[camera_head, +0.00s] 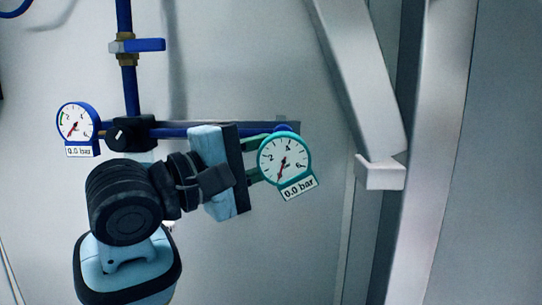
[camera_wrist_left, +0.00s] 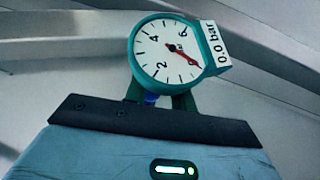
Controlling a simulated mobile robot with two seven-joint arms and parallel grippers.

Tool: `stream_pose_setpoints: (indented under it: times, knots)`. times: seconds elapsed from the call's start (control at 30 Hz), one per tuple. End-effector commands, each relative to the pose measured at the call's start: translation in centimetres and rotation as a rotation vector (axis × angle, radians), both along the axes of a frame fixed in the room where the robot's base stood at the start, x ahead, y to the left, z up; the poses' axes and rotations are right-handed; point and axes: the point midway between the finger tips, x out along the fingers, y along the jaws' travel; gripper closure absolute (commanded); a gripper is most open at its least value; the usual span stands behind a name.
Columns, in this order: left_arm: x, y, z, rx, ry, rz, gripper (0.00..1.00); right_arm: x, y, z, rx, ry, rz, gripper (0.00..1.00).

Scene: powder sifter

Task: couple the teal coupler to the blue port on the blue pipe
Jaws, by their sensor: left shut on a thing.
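The teal coupler, with its round teal gauge (camera_head: 284,160) reading 0.0 bar, is held in my left gripper (camera_head: 258,160). The gripper's jaws are shut on the green body behind the gauge. In the left wrist view the teal gauge (camera_wrist_left: 168,52) stands just past the gripper's edge, and a bit of blue shows below it. The blue pipe (camera_head: 172,132) runs sideways behind my gripper. A blue rounded piece (camera_head: 284,128) shows just above the teal gauge. My arm and gripper hide the port area, so I cannot tell whether coupler and port touch. My right gripper is not in view.
A blue gauge (camera_head: 77,123) reading 0.0 bar and a black valve knob (camera_head: 122,134) sit at the left end of the pipe. A blue-handled valve (camera_head: 138,45) is on the upright pipe above. A grey metal post (camera_head: 375,90) stands to the right.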

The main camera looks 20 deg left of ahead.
Motion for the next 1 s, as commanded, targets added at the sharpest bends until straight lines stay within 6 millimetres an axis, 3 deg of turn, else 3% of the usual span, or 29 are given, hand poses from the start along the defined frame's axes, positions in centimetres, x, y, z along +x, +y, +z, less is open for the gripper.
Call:
stream_pose_setpoints:
  times: [1.0]
  knots:
    - [4.7, 1.4, 0.1, 0.0, -0.002, 0.0, 1.0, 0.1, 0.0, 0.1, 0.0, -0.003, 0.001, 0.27]
